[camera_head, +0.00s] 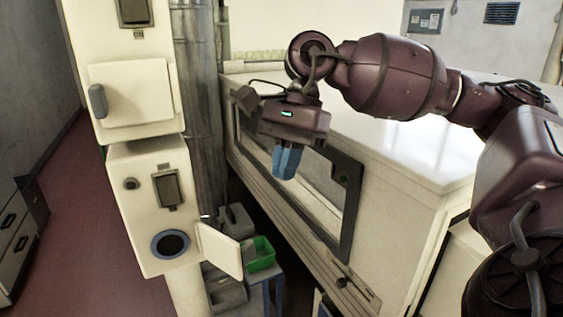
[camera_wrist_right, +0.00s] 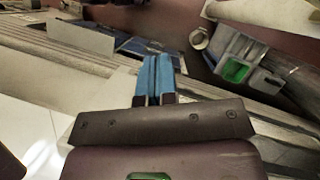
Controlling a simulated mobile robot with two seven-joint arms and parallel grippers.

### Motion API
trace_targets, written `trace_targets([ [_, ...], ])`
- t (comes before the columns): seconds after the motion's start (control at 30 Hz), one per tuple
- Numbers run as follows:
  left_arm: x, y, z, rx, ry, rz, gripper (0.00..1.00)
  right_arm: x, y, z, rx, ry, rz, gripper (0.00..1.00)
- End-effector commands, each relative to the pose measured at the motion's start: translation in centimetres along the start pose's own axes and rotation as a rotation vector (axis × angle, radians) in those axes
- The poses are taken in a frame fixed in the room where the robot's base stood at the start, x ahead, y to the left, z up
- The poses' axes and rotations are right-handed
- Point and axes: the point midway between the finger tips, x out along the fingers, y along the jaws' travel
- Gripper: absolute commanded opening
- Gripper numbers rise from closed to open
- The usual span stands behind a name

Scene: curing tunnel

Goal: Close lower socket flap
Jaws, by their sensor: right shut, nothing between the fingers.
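The lower socket (camera_head: 171,243) is a dark round opening with a blue ring, low on the front of a cream box on the column. Its flap (camera_head: 219,250) is a pale flat plate that stands open, swung out to the right of the socket. My right gripper (camera_head: 287,162) is up and to the right of the flap, well apart from it, with its blue fingers pointing down. In the right wrist view the fingers (camera_wrist_right: 154,78) are together with nothing between them. I cannot tell for sure whether the flap shows there. My left gripper is not in view.
An upper cream box (camera_head: 135,95) with a closed cover is above the socket box (camera_head: 150,205). Grey bins and a green bin (camera_head: 262,255) are behind the flap. Floor at left is clear.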

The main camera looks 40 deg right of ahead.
Motion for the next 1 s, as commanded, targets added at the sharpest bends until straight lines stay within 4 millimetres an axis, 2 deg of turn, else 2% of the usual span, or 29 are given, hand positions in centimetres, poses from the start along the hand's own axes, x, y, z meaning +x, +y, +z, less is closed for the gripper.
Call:
trace_targets([
  [0.4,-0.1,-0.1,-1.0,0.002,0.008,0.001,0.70,7.4,0.1,0.1,-0.001,-0.003,0.003,0.00],
  [0.5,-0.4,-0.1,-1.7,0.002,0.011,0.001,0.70,7.6,0.0,1.7,-0.006,-0.002,-0.001,0.00],
  [0.7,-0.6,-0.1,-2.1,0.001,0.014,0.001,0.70,8.4,-0.1,3.4,-0.003,0.000,-0.001,0.00],
  [1.0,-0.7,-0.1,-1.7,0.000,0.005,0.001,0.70,8.7,0.0,3.7,0.001,0.001,-0.001,0.00],
])
